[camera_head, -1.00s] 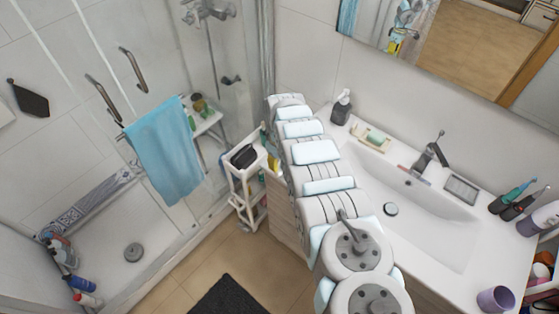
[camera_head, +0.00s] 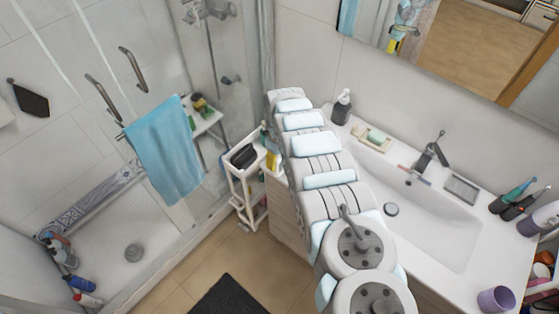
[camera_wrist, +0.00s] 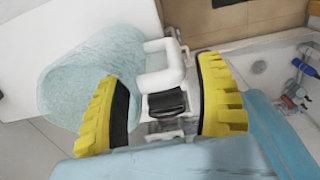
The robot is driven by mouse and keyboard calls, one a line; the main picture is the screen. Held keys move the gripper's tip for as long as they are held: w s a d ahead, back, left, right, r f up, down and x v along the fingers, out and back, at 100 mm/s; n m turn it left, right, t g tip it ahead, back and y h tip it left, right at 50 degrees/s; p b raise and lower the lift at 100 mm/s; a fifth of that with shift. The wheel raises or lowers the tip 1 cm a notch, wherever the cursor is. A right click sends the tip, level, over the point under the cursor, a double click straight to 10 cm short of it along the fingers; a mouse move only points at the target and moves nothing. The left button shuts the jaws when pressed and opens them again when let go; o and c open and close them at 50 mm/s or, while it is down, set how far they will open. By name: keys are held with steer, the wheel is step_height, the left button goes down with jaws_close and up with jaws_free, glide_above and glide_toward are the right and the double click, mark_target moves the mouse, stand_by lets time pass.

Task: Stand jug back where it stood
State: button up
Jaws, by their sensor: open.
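In the wrist view, a pale blue, frosted jug (camera_wrist: 88,72) with a white handle (camera_wrist: 168,68) is on a white surface (camera_wrist: 95,22), close to its edge. My gripper (camera_wrist: 163,72) has two yellow ribbed fingers with dark pads, spread apart. The handle lies between the fingertips in the picture, with visible space around it; I cannot tell whether anything touches. The left finger overlaps the jug's lower part. In the head view my arm hides the jug and most or all of the gripper.
A white shelf cart (camera_head: 238,178) stands left of the washbasin counter (camera_head: 488,262), holding a black pouch (camera_head: 243,156). A blue towel (camera_head: 165,150) hangs on the shower glass. A soap dispenser (camera_head: 342,108) stands at the counter's back. A dark mat (camera_head: 228,296) lies on the floor.

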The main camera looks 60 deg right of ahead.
steer(key=shift+s+a+r, duration=0.1)
steer(key=shift+s+r, duration=0.05)
steer(key=shift+r, duration=1)
steer(key=shift+r+b, duration=0.35)
steer(key=shift+r, duration=0.45)
step_height(320, 180, up, 7)
steer(key=b, duration=0.1)
steer(key=shift+b, duration=0.35)
